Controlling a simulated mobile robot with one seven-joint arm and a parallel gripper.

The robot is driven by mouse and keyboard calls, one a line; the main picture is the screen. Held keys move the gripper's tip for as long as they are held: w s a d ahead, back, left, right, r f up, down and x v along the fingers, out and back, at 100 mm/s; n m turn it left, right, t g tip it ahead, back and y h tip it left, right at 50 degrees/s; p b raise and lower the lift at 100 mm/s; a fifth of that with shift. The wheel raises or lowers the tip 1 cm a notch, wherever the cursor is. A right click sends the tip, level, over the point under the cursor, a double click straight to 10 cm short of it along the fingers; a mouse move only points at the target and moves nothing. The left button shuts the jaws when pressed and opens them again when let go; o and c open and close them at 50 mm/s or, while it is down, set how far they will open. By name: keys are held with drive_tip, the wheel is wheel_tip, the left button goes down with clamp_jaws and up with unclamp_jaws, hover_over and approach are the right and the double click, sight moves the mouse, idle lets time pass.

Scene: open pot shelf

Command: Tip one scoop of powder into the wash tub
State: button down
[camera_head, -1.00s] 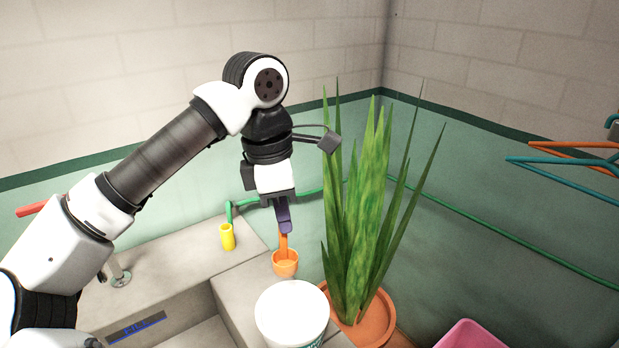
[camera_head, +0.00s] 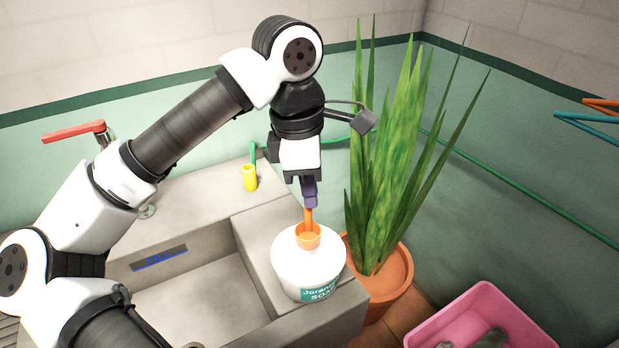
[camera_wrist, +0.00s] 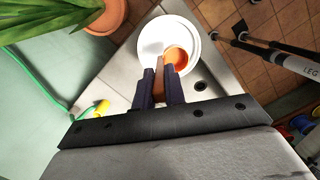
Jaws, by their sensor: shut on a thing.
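My gripper (camera_head: 310,196) points down, its dark fingers shut on the handle of an orange scoop (camera_head: 308,238). The scoop hangs below the fingers and its cup overlaps the top of a white soap bucket (camera_head: 290,268). In the wrist view the fingers (camera_wrist: 160,88) hold the scoop handle, and the orange cup (camera_wrist: 177,57) shows within the bucket's round rim (camera_wrist: 150,22). I cannot tell how deep the cup sits or whether it holds powder. A pink tub (camera_head: 437,322) with grey things in it stands at the lower right, partly out of view.
A tall potted plant (camera_head: 385,170) stands close to the right of the bucket. A concrete sink (camera_head: 205,300) with a red-handled tap (camera_head: 75,131) lies to the left. A yellow cylinder (camera_head: 250,178) stands on its ledge. Coloured hangers (camera_head: 590,120) hang at right.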

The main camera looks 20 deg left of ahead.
sight(310, 228)
drive_tip(key=shift+f+b, duration=3.95)
drive_tip(key=shift+f, duration=0.8)
drive_tip(key=shift+r+p, duration=2.8)
drive_tip(key=shift+r, duration=1.75)
